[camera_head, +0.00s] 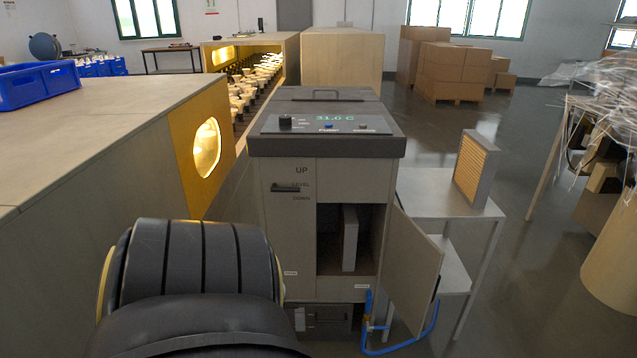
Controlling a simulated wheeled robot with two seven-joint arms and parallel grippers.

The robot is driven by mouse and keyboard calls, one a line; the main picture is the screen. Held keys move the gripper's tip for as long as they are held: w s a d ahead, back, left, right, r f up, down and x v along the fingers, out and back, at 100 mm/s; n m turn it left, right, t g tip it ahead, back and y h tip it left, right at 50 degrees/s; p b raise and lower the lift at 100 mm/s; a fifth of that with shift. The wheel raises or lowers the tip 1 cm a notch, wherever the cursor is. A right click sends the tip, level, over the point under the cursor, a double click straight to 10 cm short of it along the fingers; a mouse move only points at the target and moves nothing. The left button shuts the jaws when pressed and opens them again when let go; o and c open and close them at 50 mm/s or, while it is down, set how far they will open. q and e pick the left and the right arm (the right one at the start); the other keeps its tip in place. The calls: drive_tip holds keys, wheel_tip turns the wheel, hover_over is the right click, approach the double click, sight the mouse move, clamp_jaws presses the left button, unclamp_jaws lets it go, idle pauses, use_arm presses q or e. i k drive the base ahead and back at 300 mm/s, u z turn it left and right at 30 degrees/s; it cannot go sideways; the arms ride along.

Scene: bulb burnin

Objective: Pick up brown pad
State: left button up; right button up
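A brown pad (474,172) with a ribbed face and a grey frame stands upright on a small grey side table (424,188), right of the grey machine. Another pad-like panel (349,238), pale with a narrow edge towards me, stands upright inside the machine's open compartment. I cannot tell whether its face is brown. Neither of my grippers shows. A dark, rounded part of my own body fills the lower left.
The grey machine (276,230) has a control panel on top. Its door (413,272) hangs open to the right, before the side table. A blue hose (402,345) lies below. A long cabinet (80,150) runs along the left. Grey floor is clear behind the table.

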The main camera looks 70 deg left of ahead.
sight(349, 223)
drive_tip(key=z, duration=0.05)
drive_tip(key=k, duration=0.05)
drive_tip(key=u, duration=1.4)
